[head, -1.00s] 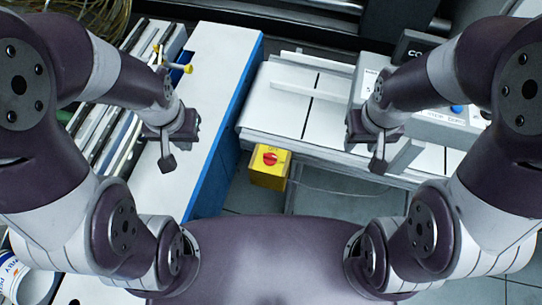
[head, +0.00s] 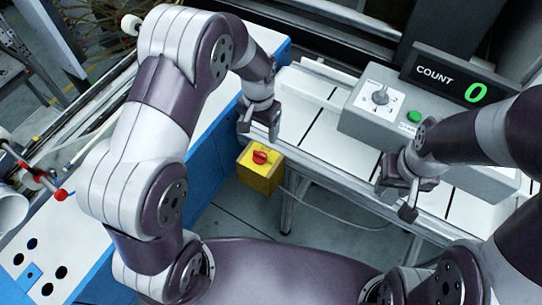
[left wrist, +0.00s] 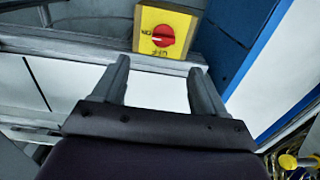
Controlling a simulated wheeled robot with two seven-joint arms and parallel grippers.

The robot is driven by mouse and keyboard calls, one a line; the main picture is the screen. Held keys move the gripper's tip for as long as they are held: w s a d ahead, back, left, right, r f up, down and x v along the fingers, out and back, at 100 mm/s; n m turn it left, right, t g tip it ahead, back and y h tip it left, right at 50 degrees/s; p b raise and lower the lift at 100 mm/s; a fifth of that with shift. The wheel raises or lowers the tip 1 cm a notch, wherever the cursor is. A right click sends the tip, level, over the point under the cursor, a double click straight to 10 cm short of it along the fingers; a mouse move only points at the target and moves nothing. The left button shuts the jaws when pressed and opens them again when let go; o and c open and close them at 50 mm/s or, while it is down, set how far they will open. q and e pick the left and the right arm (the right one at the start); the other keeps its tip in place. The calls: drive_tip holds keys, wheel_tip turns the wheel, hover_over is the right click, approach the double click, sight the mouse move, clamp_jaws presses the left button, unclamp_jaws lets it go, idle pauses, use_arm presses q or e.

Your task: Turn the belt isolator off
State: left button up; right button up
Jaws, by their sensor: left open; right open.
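The belt isolator is a yellow box (head: 260,172) with a red rotary knob (head: 260,157), mounted at the near side of the white conveyor (head: 322,140). In the left wrist view the red knob (left wrist: 163,36) sits on the yellow face between an ON mark at its left and an OFF mark below it, as pictured. My left gripper (head: 257,133) is just above and behind the box in the head view, open and empty, apart from the knob. In the left wrist view its two fingers (left wrist: 158,85) point toward the box. My right gripper (head: 397,203) is open and empty over the conveyor's near edge.
A blue-sided white bench (head: 207,170) is left of the isolator. A cable hangs beside the box.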

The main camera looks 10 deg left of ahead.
use_arm(q)
hover_over(260, 153)
drive_tip(key=f, duration=0.4)
drive_tip(key=shift+s+a+f, duration=0.15)
drive_tip(key=shift+a+f, duration=0.05)
drive_tip(key=shift+a, duration=0.15)
drive_tip(key=f, duration=0.4)
drive_tip(key=f+p, duration=0.1)
drive_tip(key=f, duration=0.1)
drive_tip(key=shift+d+f, duration=0.3)
drive_tip(key=shift+d, duration=0.1)
drive_tip(key=shift+a+f, duration=0.2)
drive_tip(key=shift+f, duration=0.15)
drive_tip(key=shift+d, duration=0.1)
drive_tip(key=c, duration=1.1)
